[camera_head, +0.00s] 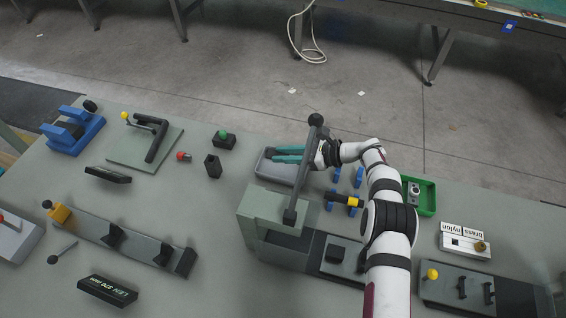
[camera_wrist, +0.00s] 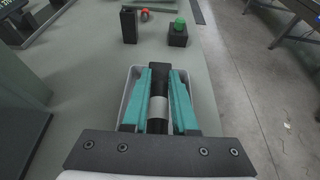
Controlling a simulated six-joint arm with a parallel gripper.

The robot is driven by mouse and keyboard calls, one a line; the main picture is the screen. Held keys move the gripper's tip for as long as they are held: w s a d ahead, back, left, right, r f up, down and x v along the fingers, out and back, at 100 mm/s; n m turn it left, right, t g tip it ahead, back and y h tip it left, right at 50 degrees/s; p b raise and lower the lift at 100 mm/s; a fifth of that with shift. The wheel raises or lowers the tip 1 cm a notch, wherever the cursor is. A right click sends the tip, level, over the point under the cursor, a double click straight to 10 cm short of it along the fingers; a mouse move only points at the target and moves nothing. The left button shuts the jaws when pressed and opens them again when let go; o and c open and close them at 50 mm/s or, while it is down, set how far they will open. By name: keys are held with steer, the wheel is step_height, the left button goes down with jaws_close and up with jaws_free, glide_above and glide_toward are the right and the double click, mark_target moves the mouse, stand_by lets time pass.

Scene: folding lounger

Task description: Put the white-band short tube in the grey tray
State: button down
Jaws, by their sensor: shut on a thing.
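The white-band short tube (camera_wrist: 158,106) is dark with a pale band around its middle. My gripper (camera_wrist: 160,68) has two teal fingers shut on it from both sides. The grey tray (camera_wrist: 128,90) shows below and around the fingers in the wrist view, so the tube is over or inside it; its exact height cannot be told. In the head view the grey tray (camera_head: 264,174) sits on the bench, and my gripper (camera_head: 276,155) is over it, reaching in from the right. The tube is hard to make out there.
A press with a long dark lever (camera_head: 301,180) stands close in front of my gripper. A black block (camera_head: 213,166), a green-button box (camera_head: 223,140) and a red-tipped piece (camera_head: 184,156) lie left of the tray. A green bin (camera_head: 428,197) is at the right.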

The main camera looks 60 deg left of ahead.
mark_target(283, 169)
step_height(283, 169, down, 4)
steer(key=shift+s+a+f, duration=0.15)
steer(key=c, duration=0.7)
jaws_free()
steer(key=shift+f, duration=0.1)
